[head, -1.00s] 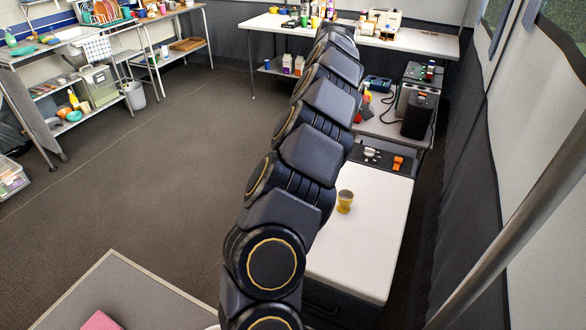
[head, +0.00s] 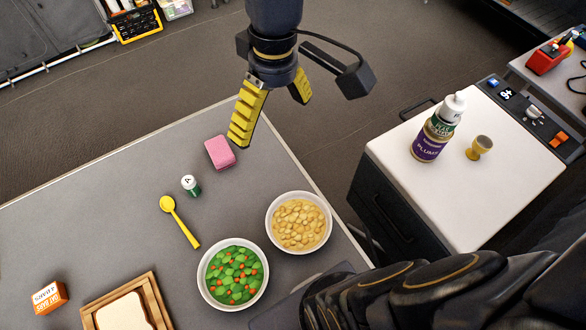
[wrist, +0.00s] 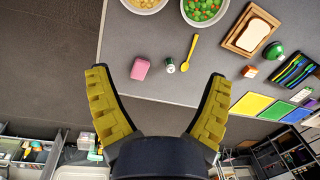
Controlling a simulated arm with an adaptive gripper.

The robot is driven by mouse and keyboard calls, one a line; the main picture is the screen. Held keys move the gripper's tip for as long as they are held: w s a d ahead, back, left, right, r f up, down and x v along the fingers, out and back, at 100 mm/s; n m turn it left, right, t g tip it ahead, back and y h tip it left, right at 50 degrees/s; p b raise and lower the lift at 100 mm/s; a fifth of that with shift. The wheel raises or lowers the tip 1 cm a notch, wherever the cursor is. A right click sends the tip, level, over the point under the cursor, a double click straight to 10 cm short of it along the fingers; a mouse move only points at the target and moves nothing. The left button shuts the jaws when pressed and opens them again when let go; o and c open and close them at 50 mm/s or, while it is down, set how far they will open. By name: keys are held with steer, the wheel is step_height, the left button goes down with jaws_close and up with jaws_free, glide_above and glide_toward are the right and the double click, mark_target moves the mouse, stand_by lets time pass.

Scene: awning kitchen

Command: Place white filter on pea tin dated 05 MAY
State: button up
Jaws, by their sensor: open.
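My gripper (head: 270,120) has yellow ribbed fingers, spread wide and empty, above the grey table's far edge. In the wrist view the fingers (wrist: 158,75) stand apart with a pink block (wrist: 140,69) and a small green-and-white container (wrist: 170,66) beyond the gap. In the head view the pink block (head: 220,152) lies below my gripper, and the small container (head: 191,185) stands nearer the spoon. I cannot make out a white filter or a pea tin dated 05 MAY in either current view.
The grey table (head: 120,195) holds a yellow spoon (head: 178,220), a pea-and-carrot bowl (head: 233,275), a beige-food bowl (head: 299,222), bread on a wooden tray (head: 150,290) and a small orange box (head: 48,297). A white-topped cabinet (head: 420,190) bears a purple-labelled bottle (head: 430,140) and a mustard-coloured cup (head: 480,147).

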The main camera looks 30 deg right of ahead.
steer(key=s+a+f+m, duration=0.1)
steer(key=s+f, duration=0.1)
steer(key=s, duration=0.3)
steer(key=s+a+f+m+g+h, duration=0.1)
steer(key=s+a+f+m, duration=0.1)
steer(key=s, duration=0.4)
steer(key=shift+s+a, duration=0.15)
steer(key=shift+a, duration=0.05)
